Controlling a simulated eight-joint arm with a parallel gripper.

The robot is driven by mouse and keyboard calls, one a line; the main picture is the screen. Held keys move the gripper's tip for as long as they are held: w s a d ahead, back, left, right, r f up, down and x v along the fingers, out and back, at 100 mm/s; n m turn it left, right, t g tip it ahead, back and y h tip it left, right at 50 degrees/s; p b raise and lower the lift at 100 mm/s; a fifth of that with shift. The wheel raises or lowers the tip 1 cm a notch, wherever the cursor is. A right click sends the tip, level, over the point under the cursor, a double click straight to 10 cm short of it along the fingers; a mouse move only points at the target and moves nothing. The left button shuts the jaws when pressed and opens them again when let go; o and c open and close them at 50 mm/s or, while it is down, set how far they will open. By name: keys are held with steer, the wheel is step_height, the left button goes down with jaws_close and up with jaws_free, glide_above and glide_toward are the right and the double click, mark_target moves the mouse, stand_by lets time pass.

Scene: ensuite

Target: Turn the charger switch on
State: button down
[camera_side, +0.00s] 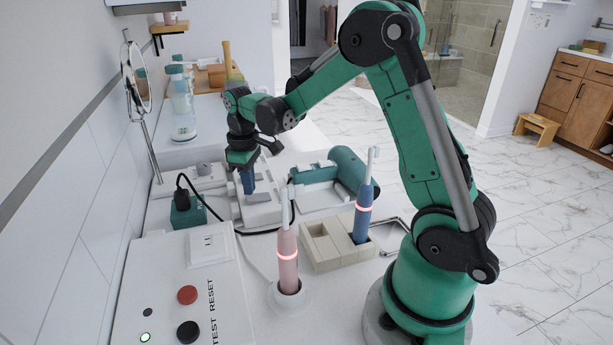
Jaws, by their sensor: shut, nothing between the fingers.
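My gripper (247,182) points down, its fingers shut with nothing between them. Its tip is at or just above a white blocky unit (262,213) on the counter; I cannot tell whether they touch. Which part is the charger switch is not clear, and the spot under my fingertips is partly hidden. A pink toothbrush (288,260) stands upright on a round white charger base (290,300) with a cord. A dark green plug block (188,214) with a black cable sits left of my gripper.
A white panel (175,265) with red and black buttons stands at the front left. A blue toothbrush (362,210) stands in a beige holder (325,248). A green cylinder (350,170) lies behind it. A round mirror (137,77) and bottles (182,105) are further back.

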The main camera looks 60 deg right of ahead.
mark_target(251, 197)
steer(key=shift+f, duration=0.7)
stand_by(0.3)
steer(key=shift+r, duration=3.55)
steer(key=shift+f, duration=0.1)
step_height(251, 197, down, 7)
steer(key=shift+r, duration=0.1)
steer(key=shift+r, duration=0.1)
